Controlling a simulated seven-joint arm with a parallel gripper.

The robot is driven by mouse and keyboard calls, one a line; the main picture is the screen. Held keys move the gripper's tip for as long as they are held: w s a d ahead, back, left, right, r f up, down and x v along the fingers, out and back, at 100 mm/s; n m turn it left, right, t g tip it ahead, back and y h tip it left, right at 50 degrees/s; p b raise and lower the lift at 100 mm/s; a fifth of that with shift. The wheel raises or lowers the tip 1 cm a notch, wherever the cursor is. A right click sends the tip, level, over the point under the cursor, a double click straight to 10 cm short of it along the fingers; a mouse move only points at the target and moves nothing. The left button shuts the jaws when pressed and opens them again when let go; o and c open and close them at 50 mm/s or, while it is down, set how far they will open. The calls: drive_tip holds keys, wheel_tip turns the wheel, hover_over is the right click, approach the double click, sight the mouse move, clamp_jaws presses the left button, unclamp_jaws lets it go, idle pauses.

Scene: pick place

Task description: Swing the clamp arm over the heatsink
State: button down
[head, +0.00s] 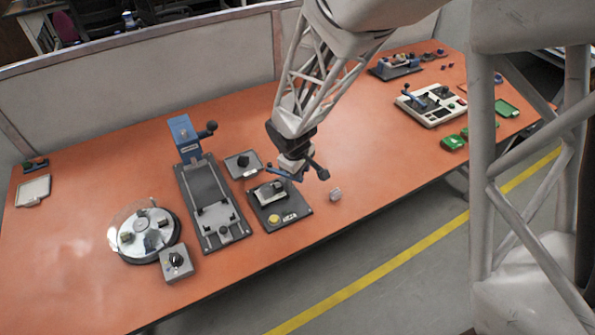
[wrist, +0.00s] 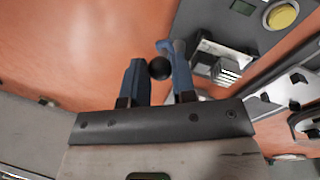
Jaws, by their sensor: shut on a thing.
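The clamp fixture's dark base plate (head: 293,213) sits near the front middle of the table. A silver finned block, which looks like the heatsink (wrist: 226,70), is on this plate; it also shows in the head view (head: 268,192). My gripper (wrist: 159,82) is shut on the black knob (wrist: 160,68) of the clamp arm, with a finger on each side. Part of the blue clamp arm (head: 282,172) shows beside the heatsink in the head view, not clearly over it. My gripper hides some of the arm and its pivot.
A press with a blue head (head: 184,134), a round dial fixture (head: 145,233) and a knob box (head: 176,262) stand to the left. Open orange table lies to the right.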

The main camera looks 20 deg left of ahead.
drive_tip(key=shift+w+a+n+y, duration=0.1)
drive_tip(key=shift+w+n+y, duration=0.35)
drive_tip(key=shift+n, duration=1.35)
drive_tip(key=shift+w+a+n+y, duration=0.2)
drive_tip(key=shift+w+n, duration=0.4)
drive_tip(key=shift+n, duration=1.2)
drive_tip(key=shift+w+a+n+y, duration=0.1)
drive_tip(key=shift+w+n+y, duration=0.35)
drive_tip(key=shift+n, duration=1.35)
drive_tip(key=shift+w, duration=0.15)
drive_tip(key=c, duration=0.9)
unclamp_jaws()
drive_tip(key=shift+c, duration=0.2)
drive_tip(key=shift+r, duration=0.2)
drive_tip(key=a+v, duration=0.1)
drive_tip(key=v, duration=0.6)
drive_tip(key=shift+d+r, duration=0.25)
drive_tip(key=shift+d, duration=0.3)
